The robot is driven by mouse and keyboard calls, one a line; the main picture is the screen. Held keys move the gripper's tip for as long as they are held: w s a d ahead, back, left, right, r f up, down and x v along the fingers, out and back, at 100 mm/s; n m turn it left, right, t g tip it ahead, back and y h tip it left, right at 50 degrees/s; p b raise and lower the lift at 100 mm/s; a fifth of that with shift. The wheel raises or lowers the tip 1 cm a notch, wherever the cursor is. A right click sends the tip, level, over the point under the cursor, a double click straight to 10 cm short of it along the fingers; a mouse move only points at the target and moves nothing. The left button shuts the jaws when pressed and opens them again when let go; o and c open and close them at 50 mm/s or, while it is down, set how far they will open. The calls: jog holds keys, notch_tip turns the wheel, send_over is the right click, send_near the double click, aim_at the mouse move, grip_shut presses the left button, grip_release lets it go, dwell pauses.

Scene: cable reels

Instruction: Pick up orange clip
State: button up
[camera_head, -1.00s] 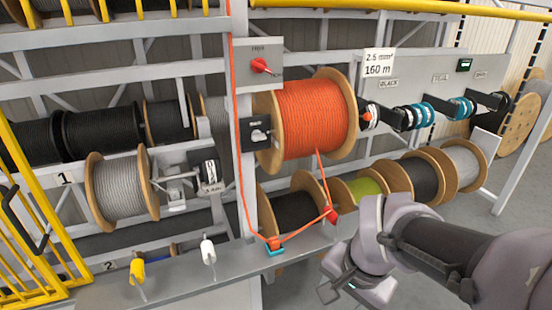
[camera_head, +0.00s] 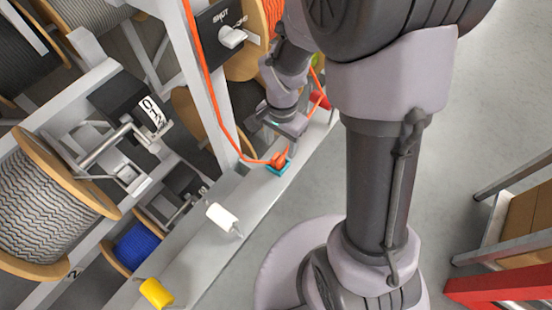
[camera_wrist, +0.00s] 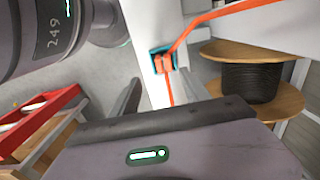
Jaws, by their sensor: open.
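The orange clip (camera_head: 279,159) sits in a small cyan holder (camera_head: 287,170) on the grey ledge, with orange cable running to it. In the wrist view the orange clip (camera_wrist: 163,63) lies ahead of my fingers, in the cyan holder. My gripper (camera_head: 287,126) is just behind and above the clip in the head view, apart from it. In the wrist view my gripper (camera_wrist: 158,84) is open, its two fingers spread with nothing held between them. The fingertips are small and partly hidden in the head view.
A white clip (camera_head: 222,217) and a yellow clip (camera_head: 156,292) stand along the same ledge (camera_head: 190,262). A reel of black cable (camera_wrist: 250,83) is right of the clip in the wrist view. Clear floor (camera_head: 490,100) lies right of my arm.

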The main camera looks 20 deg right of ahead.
aim_at(278, 158)
jog(key=f+b, duration=0.1)
jog(key=f, duration=0.1)
jog(key=f+b, duration=0.1)
jog(key=f, duration=0.2)
jog(key=f+b, duration=0.1)
jog(key=f, duration=0.1)
jog(key=shift+w+a+f, duration=0.25)
jog(key=shift+w+f, duration=0.05)
jog(key=shift+f, duration=0.05)
jog(key=shift+r, duration=0.15)
grip_shut()
